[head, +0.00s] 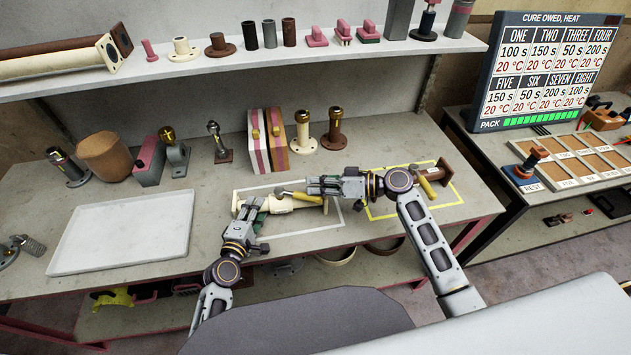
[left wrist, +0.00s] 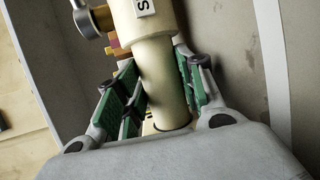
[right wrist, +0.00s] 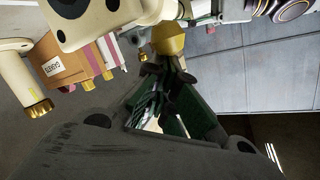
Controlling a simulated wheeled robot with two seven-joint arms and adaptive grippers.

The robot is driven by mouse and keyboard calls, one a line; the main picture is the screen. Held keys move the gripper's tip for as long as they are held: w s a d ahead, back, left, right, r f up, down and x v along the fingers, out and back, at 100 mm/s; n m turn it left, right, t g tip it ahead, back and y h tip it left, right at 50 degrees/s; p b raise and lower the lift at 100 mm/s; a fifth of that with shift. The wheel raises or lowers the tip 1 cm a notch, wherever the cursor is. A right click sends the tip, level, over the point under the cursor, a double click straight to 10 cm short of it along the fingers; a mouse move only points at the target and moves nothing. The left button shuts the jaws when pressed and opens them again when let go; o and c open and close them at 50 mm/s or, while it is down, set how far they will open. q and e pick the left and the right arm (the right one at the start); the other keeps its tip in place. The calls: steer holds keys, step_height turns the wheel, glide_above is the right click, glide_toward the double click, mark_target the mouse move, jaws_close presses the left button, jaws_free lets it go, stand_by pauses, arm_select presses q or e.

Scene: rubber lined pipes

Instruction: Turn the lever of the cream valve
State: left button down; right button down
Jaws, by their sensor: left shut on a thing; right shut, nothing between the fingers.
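The cream valve (head: 285,203) lies on its side in the white-outlined area of the bench. My left gripper (head: 250,209) is shut on the left part of its body. In the left wrist view the cream tube (left wrist: 155,70) passes between the green finger pads. The valve's lever, with a yellow grip (head: 287,193), points left above the body. My right gripper (head: 308,187) is shut and empty at the lever, pointing left. In the right wrist view a yellow piece (right wrist: 168,38) is just beyond its fingertips; I cannot tell whether they touch. The right gripper partly hides the valve's right part.
A brown valve (head: 433,177) with a yellow lever lies in the yellow-outlined area (head: 385,214) at right, partly behind my right arm. A white tray (head: 125,232) is at left. Striped and orange blocks (head: 278,138) and upright flanged parts (head: 334,130) stand behind the cream valve.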

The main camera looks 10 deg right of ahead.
arm_select(q)
steer(key=shift+r, duration=0.15)
arm_select(e)
steer(key=s+a+m+t+h, duration=0.5)
steer(key=s+a+m+t, duration=0.1)
steer(key=s+a+t, duration=0.1)
steer(key=shift+s+a+m+h, duration=0.4)
steer(key=shift+s+a, duration=0.05)
steer(key=shift+a, duration=0.4)
stand_by(1.0)
steer(key=shift+a, duration=0.1)
steer(key=shift+s, duration=0.2)
stand_by(0.3)
steer(key=v, duration=1.1)
steer(key=shift+s+d, duration=0.25)
steer(key=shift+d, duration=0.1)
stand_by(0.3)
